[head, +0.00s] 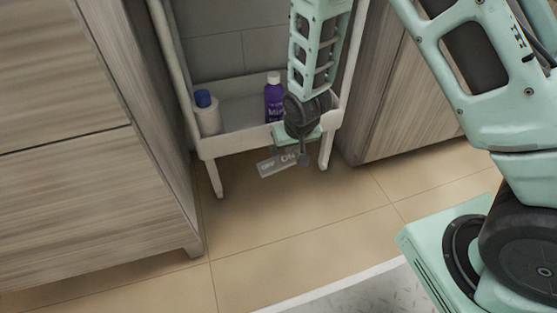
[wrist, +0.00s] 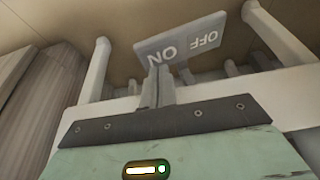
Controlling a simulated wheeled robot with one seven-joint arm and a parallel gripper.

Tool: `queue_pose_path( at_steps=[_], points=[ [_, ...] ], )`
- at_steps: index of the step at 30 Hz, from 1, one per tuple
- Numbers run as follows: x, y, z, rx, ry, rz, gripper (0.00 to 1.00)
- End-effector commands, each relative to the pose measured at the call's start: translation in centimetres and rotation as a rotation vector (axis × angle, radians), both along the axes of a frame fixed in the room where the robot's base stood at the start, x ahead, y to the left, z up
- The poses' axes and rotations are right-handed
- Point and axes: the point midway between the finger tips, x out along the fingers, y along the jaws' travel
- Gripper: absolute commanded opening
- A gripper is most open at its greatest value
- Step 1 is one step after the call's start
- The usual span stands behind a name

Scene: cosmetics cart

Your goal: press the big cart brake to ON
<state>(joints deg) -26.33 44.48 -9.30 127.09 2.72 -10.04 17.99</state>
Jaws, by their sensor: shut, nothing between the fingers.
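The big cart brake is a grey plate (head: 265,168) marked OFF and ON, low at the front of the white cart (head: 228,145). In the head view OFF is at its left and ON at its right. The plate looks tilted. It also shows in the wrist view (wrist: 185,42), with the lettering inverted. My gripper (head: 304,159) is shut and empty, pointing down at the ON end. In the wrist view the closed fingertips (wrist: 158,72) overlap the plate's edge beside ON. I cannot tell whether they touch it. My gripper hides part of the ON end in the head view.
A white bottle with a blue cap (head: 206,112) and a purple bottle (head: 274,98) stand on the cart's lower shelf. Wooden cabinets flank the cart at left (head: 80,190) and right (head: 400,105). The tiled floor in front (head: 290,220) is clear.

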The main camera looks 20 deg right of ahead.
Motion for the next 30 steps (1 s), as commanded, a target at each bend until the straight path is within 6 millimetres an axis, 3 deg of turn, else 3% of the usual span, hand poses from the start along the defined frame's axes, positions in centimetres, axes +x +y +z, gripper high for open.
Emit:
queue_pose_path(
  at_steps=[30],
  points=[
    [0.00, 0.00, -0.61, 0.000, 0.000, 0.000, 0.00]
  ],
)
